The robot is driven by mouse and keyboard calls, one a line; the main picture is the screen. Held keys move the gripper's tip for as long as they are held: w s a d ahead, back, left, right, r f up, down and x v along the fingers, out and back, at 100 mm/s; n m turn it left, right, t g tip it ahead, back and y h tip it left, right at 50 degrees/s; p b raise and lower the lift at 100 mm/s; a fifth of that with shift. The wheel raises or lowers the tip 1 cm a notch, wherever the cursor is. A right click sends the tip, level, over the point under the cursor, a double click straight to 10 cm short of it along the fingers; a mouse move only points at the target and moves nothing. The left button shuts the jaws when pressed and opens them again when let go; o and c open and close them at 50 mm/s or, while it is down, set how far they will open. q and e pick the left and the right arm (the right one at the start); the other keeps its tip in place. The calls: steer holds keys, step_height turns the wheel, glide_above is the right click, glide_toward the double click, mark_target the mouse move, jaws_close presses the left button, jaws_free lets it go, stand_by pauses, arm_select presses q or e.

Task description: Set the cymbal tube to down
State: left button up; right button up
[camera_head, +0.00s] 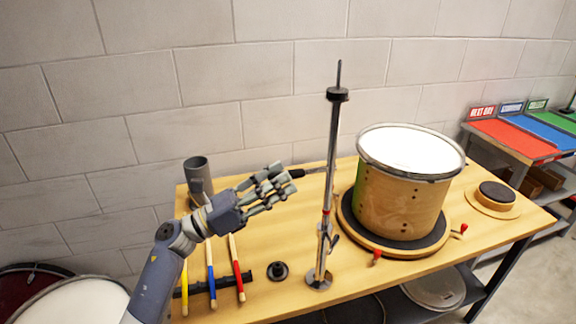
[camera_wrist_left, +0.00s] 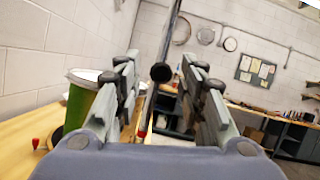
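The cymbal tube (camera_head: 329,165) is a thin metal post standing nearly upright on a round foot near the front of the bench. It has a black collar near its top, a red mark and a small lever lower down. A short dark handle (camera_head: 312,171) sticks out from the post toward the left. My left gripper (camera_head: 284,180) is open, left of the post, with its fingertips close to the handle's end. In the left wrist view, the post (camera_wrist_left: 147,108) and a round black end (camera_wrist_left: 160,72) show between the spread fingers; contact is not visible. My right gripper is out of view.
A drum (camera_head: 400,195) sits on a round turntable with red-tipped handles, right of the post. Yellow, blue and red sticks (camera_head: 238,270), a grey cup (camera_head: 197,175) and a small black disc (camera_head: 278,271) are to the left. A wooden disc (camera_head: 478,205) lies far right.

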arm_select(q)
steer(key=shift+p+x, duration=0.4)
steer(key=shift+x, duration=1)
jaws_close()
step_height(320, 180, down, 11)
steer(key=b, duration=1.3)
steer(key=shift+b, duration=0.4)
steer(key=shift+f, duration=0.2)
steer(key=shift+c, duration=0.4)
jaws_free()
steer(key=shift+o, duration=0.4)
steer(key=shift+r, duration=0.15)
